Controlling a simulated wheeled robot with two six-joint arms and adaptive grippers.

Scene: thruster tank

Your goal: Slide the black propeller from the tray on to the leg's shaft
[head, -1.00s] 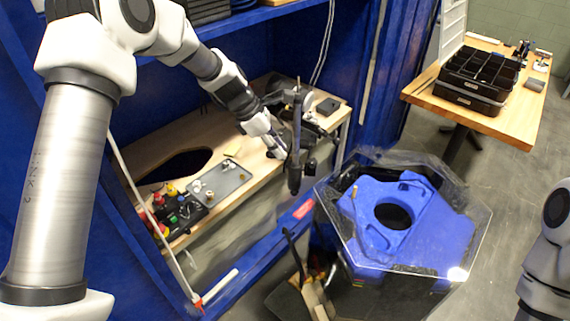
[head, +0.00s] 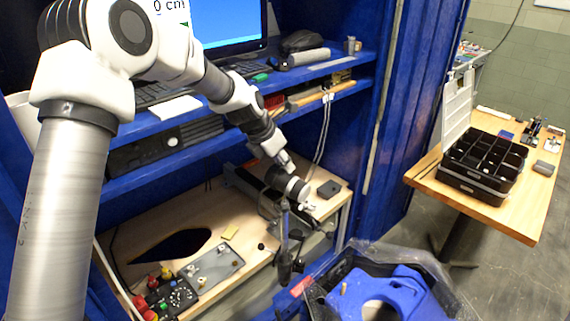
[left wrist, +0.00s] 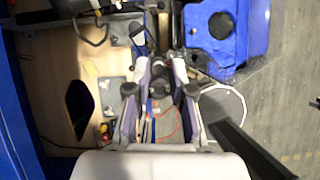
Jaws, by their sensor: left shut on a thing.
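My left gripper (head: 307,207) is over the front edge of the workbench, close to the top of the upright dark leg (head: 284,238). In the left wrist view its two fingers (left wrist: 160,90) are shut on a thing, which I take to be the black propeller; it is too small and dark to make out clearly. The grey tray (head: 214,267) lies on the bench to the left of the leg, with a few small parts on it. I cannot make out the leg's shaft or tell whether the propeller touches it. My right gripper is not in view.
A blue shelf with a monitor (head: 228,25) and keyboard stands above the bench. A black control box (head: 170,300) with coloured buttons is by the tray. A blue part (head: 405,290) in a clear-topped bin is at front right. A wooden table (head: 530,205) with a black organiser stands at right.

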